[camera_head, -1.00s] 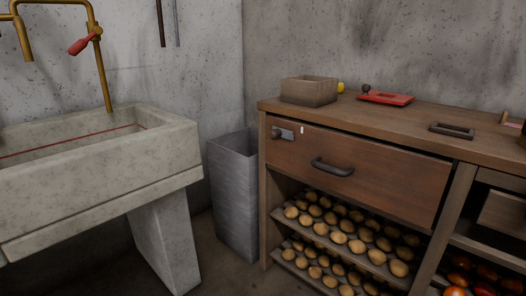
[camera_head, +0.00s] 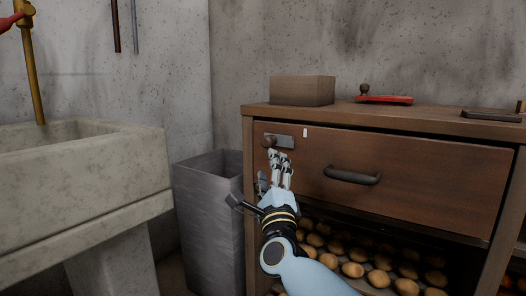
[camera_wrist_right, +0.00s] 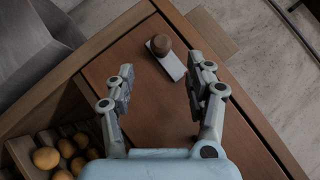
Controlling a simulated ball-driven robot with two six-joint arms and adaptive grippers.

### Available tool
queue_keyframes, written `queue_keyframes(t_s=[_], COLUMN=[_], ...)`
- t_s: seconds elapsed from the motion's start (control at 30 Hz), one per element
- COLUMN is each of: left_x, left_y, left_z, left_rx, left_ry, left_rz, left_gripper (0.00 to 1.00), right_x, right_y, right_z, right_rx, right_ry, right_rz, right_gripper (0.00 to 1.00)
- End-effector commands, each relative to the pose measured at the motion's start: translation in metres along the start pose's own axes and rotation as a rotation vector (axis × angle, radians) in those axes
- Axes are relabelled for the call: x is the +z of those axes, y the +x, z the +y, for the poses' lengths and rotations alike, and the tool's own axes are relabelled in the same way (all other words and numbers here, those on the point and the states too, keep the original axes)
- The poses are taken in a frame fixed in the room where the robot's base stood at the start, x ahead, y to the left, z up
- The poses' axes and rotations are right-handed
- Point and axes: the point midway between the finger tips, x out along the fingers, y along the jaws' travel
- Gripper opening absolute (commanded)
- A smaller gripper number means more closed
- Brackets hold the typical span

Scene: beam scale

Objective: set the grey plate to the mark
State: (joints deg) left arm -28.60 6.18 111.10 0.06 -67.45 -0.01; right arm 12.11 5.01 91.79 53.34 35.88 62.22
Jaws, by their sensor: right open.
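The grey plate (camera_head: 285,141) is a small flat strip on the drawer front's upper left, with a round brown knob (camera_head: 269,142) at its left end. The white mark (camera_head: 305,132) is a short upright stroke just right of the plate, with a small gap between them. My right gripper (camera_head: 280,158) is open just below and in front of the plate, empty. In the right wrist view, the grey plate (camera_wrist_right: 174,65) and knob (camera_wrist_right: 160,44) lie ahead, between the lines of the two spread fingers (camera_wrist_right: 166,80); I see no contact. I cannot make out the mark there. My left gripper is out of view.
The wooden drawer (camera_head: 430,180) has a dark handle (camera_head: 352,175) to the right of the plate. A grey bin (camera_head: 208,205) stands left of the cabinet, beside the stone sink (camera_head: 80,190). Potatoes (camera_head: 352,269) lie on the shelf below. A box (camera_head: 302,90) sits on top.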

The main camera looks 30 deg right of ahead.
Motion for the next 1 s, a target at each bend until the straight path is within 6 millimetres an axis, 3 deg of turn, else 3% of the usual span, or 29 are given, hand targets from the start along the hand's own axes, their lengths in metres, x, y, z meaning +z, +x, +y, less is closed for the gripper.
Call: queue_keyframes(t_s=[0.3, 0.5, 0.9, 1.0], left_x=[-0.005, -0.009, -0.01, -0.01], left_y=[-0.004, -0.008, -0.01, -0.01], left_z=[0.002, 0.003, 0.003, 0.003], left_rx=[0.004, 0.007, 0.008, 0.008], left_ry=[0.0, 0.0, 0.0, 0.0], left_rz=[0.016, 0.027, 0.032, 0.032], left_gripper=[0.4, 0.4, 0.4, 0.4], right_x=[0.001, 0.0, 0.0, 0.0], right_y=[0.061, 0.09, 0.1, 0.1], right_z=[-0.001, 0.0, -0.001, -0.001], right_rx=[-0.003, 0.0, 0.001, 0.001], right_ry=[-0.002, -0.003, -0.002, -0.002], right_rz=[-0.002, -0.001, -0.001, -0.001], right_gripper=[0.54, 0.54, 0.54, 0.42])
